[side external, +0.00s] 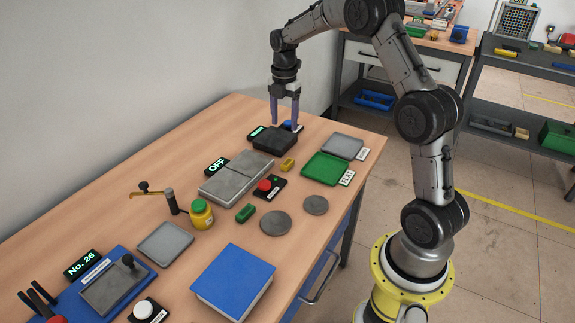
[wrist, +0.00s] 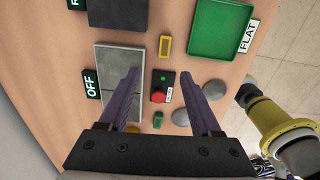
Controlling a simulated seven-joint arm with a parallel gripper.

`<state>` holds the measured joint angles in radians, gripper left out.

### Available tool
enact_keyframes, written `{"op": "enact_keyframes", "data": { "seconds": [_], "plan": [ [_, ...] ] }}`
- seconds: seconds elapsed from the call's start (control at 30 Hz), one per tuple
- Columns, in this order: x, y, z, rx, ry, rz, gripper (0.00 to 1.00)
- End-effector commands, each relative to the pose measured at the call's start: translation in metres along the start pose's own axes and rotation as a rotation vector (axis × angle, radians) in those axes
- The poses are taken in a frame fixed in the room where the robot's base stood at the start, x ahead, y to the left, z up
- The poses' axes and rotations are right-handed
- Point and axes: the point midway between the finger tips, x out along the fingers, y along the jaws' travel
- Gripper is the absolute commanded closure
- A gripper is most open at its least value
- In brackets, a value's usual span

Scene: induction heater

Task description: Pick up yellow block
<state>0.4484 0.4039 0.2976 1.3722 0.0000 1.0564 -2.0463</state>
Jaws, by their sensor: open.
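The small yellow block (side external: 288,164) lies on the wooden table between the grey heater plates and the green tray. In the wrist view the yellow block (wrist: 165,46) is upper centre, ahead of the fingers, with a darker middle and a yellow rim. My gripper (side external: 284,128) is open and empty, with purple fingers pointing down near the black block at the back of the table. In the wrist view my gripper (wrist: 160,74) shows both fingers spread wide apart. It is apart from the yellow block.
A black block (side external: 273,140) stands near the fingers. A green tray (side external: 325,168) marked FLAT, a grey tray (side external: 342,146), grey heater plates (side external: 230,184) marked OFF, a red button (side external: 265,186) and a small green block (side external: 245,213) lie around. Bare tabletop shows between them.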

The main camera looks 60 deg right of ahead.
Motion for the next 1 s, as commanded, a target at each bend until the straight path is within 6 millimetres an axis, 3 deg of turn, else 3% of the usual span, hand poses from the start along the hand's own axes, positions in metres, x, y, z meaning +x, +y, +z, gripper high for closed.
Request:
{"op": "enact_keyframes", "data": {
  "seconds": [0.5, 0.77, 1.0],
  "plan": [
    [0.080, -0.006, 0.005, 0.017, 0.007, -0.013, 0.35],
    [0.098, -0.007, 0.004, 0.017, 0.007, -0.013, 0.35],
    [0.131, -0.010, 0.002, 0.017, 0.007, -0.013, 0.35]
  ]
}}
